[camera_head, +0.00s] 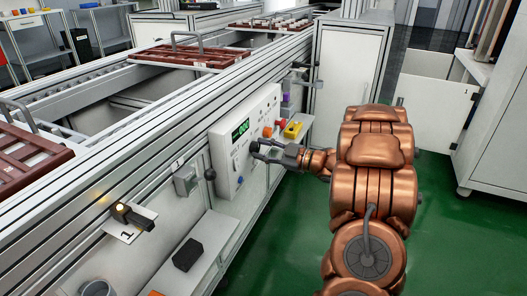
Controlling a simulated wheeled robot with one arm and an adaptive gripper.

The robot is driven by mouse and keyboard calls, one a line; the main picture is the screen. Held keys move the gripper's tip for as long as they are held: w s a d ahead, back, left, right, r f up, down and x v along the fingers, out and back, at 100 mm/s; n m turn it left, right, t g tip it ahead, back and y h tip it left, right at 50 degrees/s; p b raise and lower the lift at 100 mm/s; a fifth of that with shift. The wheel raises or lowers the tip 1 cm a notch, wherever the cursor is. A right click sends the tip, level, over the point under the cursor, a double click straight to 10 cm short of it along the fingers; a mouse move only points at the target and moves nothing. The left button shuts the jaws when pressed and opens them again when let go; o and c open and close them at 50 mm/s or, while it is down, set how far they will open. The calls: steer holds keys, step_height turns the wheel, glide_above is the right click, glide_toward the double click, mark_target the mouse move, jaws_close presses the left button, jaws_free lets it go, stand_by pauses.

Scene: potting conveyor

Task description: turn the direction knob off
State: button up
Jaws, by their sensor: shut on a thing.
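The white control panel (217,141) is mounted on the side of the conveyor, with a green lit display (240,130) near its top. My gripper (256,149) is at the panel's face, below and right of the display. Its dark fingers point left and are shut on a small knob there, which looks like the direction knob. The fingers hide most of this knob, so I cannot read its setting. A red-orange control (267,132) sits just above the gripper, on the panel's right part.
A yellow item (292,129) is right of the panel. A grey box (186,179) and a black block on a shelf (187,254) are to its left. Red-brown trays (180,57) lie on the conveyor. Open green floor (290,245) is below the gripper.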

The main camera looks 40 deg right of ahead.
stand_by(0.4)
steer(key=o, duration=1.1)
steer(key=shift+o, duration=0.2)
steer(key=v, duration=1.2)
